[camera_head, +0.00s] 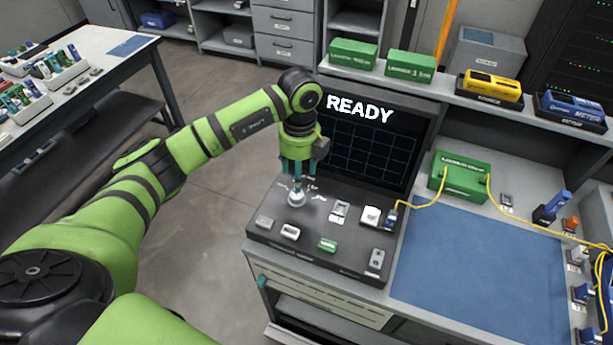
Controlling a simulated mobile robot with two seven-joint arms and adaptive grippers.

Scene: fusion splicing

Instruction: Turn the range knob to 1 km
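The range knob (297,198) is a round, pale knob on the left of the instrument's dark sloped panel (272,237), with small white marks around it too small to read. My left gripper (297,178) points straight down right above the knob, its teal fingers spread at either side of the knob's top. I cannot tell whether the fingertips touch the knob. The instrument's upright screen (368,135) reads READY above an empty grid. My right gripper is not in view.
Several buttons and ports sit on the panel, including a green button (327,244). A yellow fibre runs from a blue connector (392,215) to a green box (460,177). More boxes line the shelf above. The blue mat (480,270) is clear.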

